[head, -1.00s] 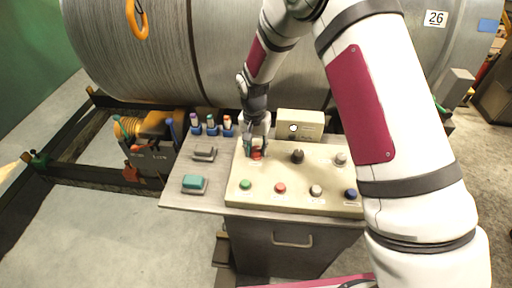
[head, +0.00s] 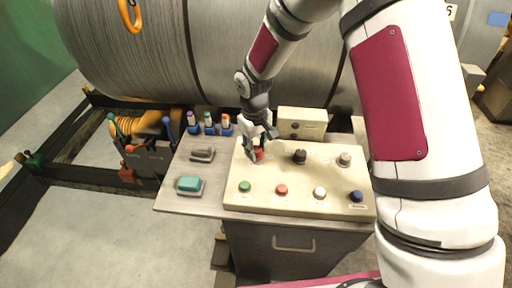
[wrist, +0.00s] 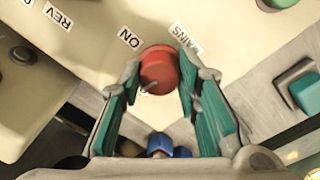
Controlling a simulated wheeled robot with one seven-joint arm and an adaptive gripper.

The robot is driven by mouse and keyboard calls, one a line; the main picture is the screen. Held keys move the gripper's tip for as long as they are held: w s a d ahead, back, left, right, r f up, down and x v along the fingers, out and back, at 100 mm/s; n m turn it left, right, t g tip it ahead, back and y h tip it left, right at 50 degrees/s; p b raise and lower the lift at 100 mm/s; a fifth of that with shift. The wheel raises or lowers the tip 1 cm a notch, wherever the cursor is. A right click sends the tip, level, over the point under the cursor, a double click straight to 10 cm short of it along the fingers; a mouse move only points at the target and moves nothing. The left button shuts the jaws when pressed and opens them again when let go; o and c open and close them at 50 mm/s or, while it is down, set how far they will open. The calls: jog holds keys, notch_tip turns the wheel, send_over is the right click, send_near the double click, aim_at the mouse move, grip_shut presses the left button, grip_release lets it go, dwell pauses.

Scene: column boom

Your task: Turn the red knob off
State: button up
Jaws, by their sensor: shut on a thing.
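The red knob (head: 259,154) is at the back left of the beige control panel (head: 300,171). In the wrist view the red knob (wrist: 160,66) sits between my gripper's two green-padded fingers, next to an "ON" label (wrist: 129,38) and a partly hidden "MAINS" label (wrist: 187,40). A short pale mark on the knob points to the lower left in that view. My gripper (head: 262,147) reaches down from above and is shut on the knob, one finger on each side. It also shows in the wrist view (wrist: 160,75).
Green, red, white and blue buttons line the panel's front. A beige box (head: 302,121) stands behind.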

jog(key=shift+n, duration=1.2)
jog(key=o, duration=1.2)
jog(key=r, duration=1.2)
jog(key=shift+s+a, duration=0.2)
